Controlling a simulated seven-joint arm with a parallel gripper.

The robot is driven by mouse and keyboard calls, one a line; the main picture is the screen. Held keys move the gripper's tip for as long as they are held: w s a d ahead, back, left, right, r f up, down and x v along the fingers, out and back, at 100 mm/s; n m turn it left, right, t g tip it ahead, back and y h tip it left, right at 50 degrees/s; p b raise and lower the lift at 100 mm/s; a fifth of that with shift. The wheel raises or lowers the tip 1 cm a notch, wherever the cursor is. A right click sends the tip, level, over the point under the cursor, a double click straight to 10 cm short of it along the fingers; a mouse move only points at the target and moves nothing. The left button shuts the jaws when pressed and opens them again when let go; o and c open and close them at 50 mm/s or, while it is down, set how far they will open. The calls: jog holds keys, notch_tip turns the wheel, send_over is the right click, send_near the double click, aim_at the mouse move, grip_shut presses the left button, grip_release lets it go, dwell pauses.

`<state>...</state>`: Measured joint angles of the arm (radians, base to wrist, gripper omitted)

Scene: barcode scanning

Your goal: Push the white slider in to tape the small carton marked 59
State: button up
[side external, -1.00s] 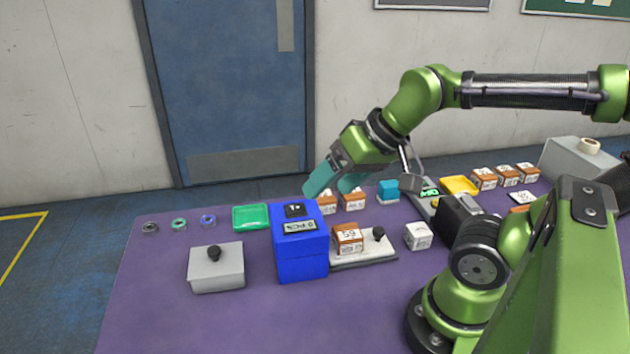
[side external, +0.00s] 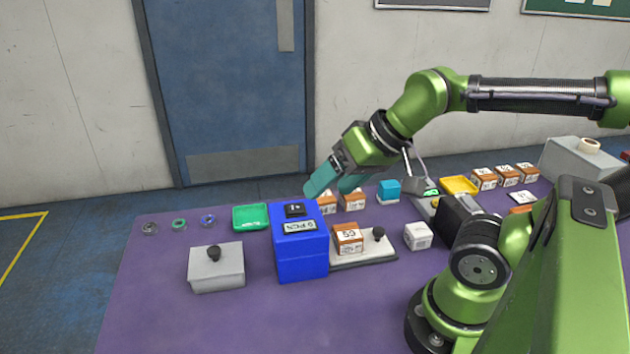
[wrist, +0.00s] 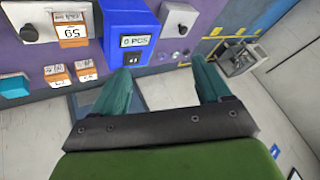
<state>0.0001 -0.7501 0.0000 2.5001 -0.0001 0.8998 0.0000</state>
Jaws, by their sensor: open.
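The small carton marked 59 (side external: 348,238) is brown and white and sits on the white slider (side external: 376,253), a flat plate with a black knob. The slider lies at the right side of the blue box (side external: 301,258), which has a small display on top. In the wrist view the carton (wrist: 71,30), the slider (wrist: 32,20) and the blue box (wrist: 126,20) show at the upper left. My gripper (side external: 331,186) is open and empty, with teal fingers spread, above and behind the blue box. Its fingers also show in the wrist view (wrist: 160,70), touching nothing that I can make out.
Two small cartons (side external: 353,200) stand behind the slider, close to my fingers. A teal cube (side external: 388,190) and a white cube (side external: 418,236) are to the right. A green tray (side external: 251,217), a grey knobbed box (side external: 216,269) and tape rolls (side external: 179,224) lie left. The purple front is clear.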

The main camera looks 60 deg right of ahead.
dwell(0.4)
jog(key=shift+d, duration=0.25)
jog(key=c, duration=0.3)
jog(key=d+f+m+g, duration=0.1)
jog(key=d+m, duration=0.1)
jog(key=d, duration=0.2)
jog(key=w+d+f+m+g+h, duration=0.1)
jog(key=d+m, duration=0.1)
jog(key=d, duration=0.2)
jog(key=w+d+f+m+g, duration=0.1)
jog(key=d+m, duration=0.1)
jog(key=d, duration=0.2)
jog(key=shift+w+d+f, duration=0.15)
jog(key=shift+d+f, duration=0.2)
jog(key=shift+c, duration=0.4)
jog(key=s+d+f+m+g+y, duration=0.1)
jog(key=s+d+m+g, duration=0.1)
jog(key=d+m, duration=0.3)
jog(key=s+d+f+m+g+y, duration=0.2)
jog(key=s+d, duration=0.1)
jog(key=d, duration=0.4)
jog(key=m, duration=0.1)
send_near(379, 229)
jog(key=x, duration=0.8)
jog(key=shift+a+f, duration=0.1)
jog(key=shift+f, duration=0.15)
jog(key=shift+c, duration=0.5)
grip_shut()
